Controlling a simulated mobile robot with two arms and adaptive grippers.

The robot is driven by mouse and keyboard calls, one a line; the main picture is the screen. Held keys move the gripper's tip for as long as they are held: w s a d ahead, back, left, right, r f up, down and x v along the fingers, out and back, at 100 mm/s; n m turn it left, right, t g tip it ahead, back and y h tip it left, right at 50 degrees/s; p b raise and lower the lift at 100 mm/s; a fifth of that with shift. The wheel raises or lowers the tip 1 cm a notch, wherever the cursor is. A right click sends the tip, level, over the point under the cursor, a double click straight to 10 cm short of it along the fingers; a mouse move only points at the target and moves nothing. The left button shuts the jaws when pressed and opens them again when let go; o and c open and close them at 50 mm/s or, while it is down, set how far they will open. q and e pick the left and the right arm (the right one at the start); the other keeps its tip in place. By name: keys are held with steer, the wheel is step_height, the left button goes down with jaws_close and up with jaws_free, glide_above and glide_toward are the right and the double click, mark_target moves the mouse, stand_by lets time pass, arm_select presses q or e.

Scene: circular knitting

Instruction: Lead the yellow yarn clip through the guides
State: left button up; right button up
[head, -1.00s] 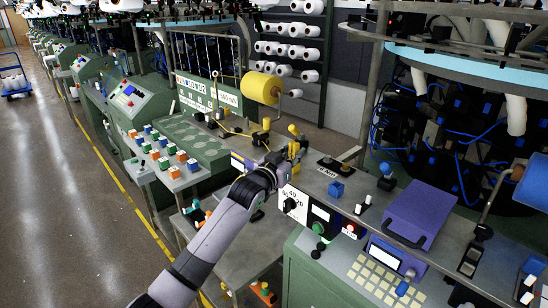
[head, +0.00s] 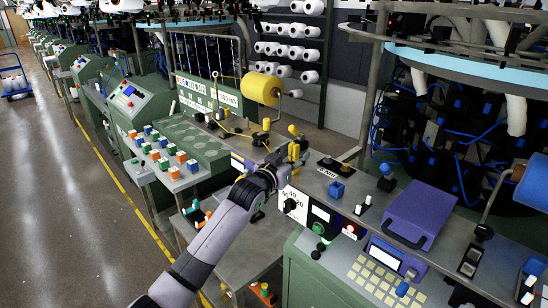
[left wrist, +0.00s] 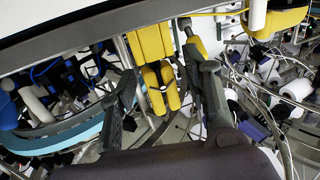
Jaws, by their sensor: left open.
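The yellow yarn cone (head: 262,88) sits on its holder behind the work table. My left gripper (head: 292,155) is over the table, in front of the cone and to its right. In the left wrist view my left gripper (left wrist: 163,80) is open, with its two dark fingers apart. Yellow pieces (left wrist: 157,42) show between the fingers, seemingly the yellow clip; contact cannot be told. In the head view a yellow piece (head: 294,151) shows at the fingertips, partly hidden by them. Small yellow-and-black pieces (head: 265,126), perhaps guides, stand left of the gripper. My right gripper is out of view.
A purple box (head: 420,213) and a blue knob (head: 336,189) stand on the table to the right. A control panel (head: 322,215) lies below the gripper. A rack of white cones (head: 290,48) is behind. Colored blocks (head: 165,153) stand to the left.

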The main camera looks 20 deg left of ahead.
arm_select(q)
steer(key=shift+s, duration=0.1)
steer(key=v, duration=1.1)
steer(key=shift+s+a, duration=0.2)
steer(key=shift+s, duration=0.2)
steer(key=shift+f, duration=0.1)
